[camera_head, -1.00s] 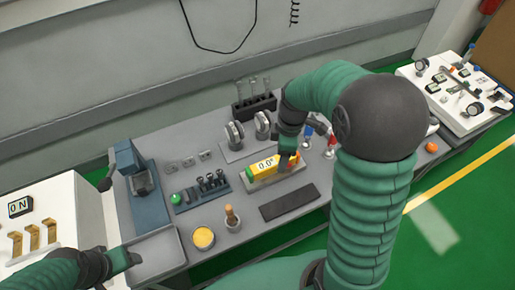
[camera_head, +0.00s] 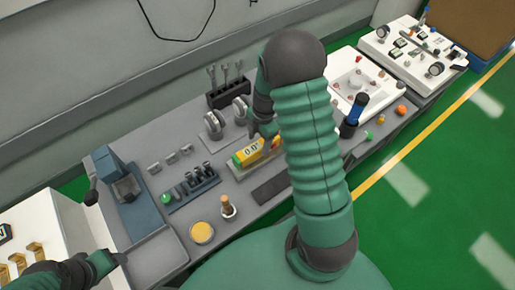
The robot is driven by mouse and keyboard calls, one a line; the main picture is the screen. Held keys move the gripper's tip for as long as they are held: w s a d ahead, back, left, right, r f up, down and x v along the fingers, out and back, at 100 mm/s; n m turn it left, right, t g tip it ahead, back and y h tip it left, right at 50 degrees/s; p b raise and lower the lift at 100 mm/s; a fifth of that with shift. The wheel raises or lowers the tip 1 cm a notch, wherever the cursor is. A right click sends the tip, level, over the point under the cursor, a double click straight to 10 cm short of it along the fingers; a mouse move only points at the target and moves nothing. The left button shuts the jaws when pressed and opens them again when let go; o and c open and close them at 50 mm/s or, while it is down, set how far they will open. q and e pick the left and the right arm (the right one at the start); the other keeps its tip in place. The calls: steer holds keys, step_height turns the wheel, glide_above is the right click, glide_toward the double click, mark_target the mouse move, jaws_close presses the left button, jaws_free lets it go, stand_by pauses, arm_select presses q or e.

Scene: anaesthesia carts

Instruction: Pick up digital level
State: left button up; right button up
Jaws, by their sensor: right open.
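The yellow digital level (camera_head: 251,152), its display reading 0.0°, lies on a pale grey base on the grey bench. My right gripper (camera_head: 266,132) is open, pointing down at the level's right end. My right arm hides part of that area, and I cannot tell whether the fingers touch the level. My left gripper (camera_head: 107,262) is low at the left by the grey tray, away from the level. Its fingers are too small to read.
A black tool holder (camera_head: 228,95) and round metal gauges (camera_head: 214,124) stand behind the level. A dark flat mat (camera_head: 268,190) lies in front.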

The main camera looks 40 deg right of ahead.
mark_target(258, 145)
steer(key=f, duration=0.3)
steer(key=shift+a+f, duration=0.3)
steer(key=shift+a, duration=0.05)
steer(key=shift+d+f, duration=0.15)
steer(key=shift+d, duration=0.3)
steer(key=c, duration=0.5)
steer(key=shift+a, duration=0.4)
steer(key=c, duration=0.7)
jaws_close()
steer(key=shift+d, duration=0.15)
